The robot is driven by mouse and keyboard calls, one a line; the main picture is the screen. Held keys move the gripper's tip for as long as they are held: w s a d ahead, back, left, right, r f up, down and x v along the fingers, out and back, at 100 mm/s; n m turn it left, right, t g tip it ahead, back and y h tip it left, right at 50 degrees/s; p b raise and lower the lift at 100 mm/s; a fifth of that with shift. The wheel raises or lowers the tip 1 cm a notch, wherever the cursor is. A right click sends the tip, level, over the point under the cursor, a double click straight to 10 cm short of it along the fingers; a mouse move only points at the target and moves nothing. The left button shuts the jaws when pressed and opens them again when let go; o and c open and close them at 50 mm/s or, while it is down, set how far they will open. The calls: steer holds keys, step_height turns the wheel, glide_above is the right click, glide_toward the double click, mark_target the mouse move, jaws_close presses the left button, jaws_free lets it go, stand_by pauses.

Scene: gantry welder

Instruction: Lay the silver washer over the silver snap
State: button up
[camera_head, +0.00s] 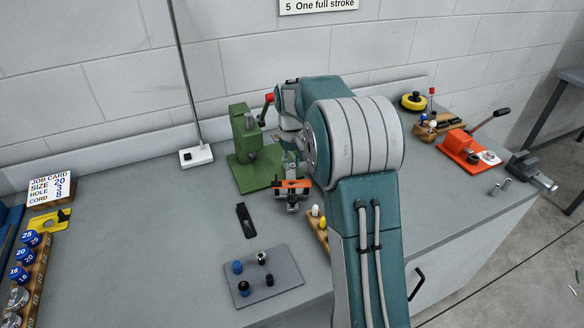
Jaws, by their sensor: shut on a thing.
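My gripper (291,202) is low in front of the green press (244,150), partly hidden by my arm. An orange bar (291,184) shows across it. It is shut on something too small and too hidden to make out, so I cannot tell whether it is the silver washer. A grey plate (284,284) at the front carries several small upright pieces. One has a pale, silvery top (261,257); I cannot tell whether it is the silver snap. A blue piece (238,267) and two dark ones stand near it.
A black tool (245,220) lies left of my gripper. A wooden block with white and yellow pieces (318,225) is close on the right, partly behind my arm. Dies fill a rack at far left. An orange press (466,148) stands at right. The left-centre bench is clear.

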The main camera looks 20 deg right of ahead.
mark_target(292, 183)
steer(key=shift+w+d+f, duration=0.1)
steer(key=shift+w+f, duration=0.05)
steer(key=shift+w, duration=0.05)
steer(key=shift+a+f, duration=0.2)
steer(key=shift+f, duration=0.4)
steer(key=shift+a+f, duration=0.15)
steer(key=shift+f, duration=0.4)
steer(key=shift+d+f, duration=0.25)
steer(key=shift+f, duration=1)
steer(key=shift+a+f, duration=0.1)
steer(key=shift+f, duration=0.15)
steer(key=shift+s+f, duration=0.1)
steer(key=shift+f, duration=0.3)
steer(key=shift+r, duration=0.4)
steer(key=shift+f, duration=0.4)
steer(key=shift+r, duration=0.35)
stand_by(1.3)
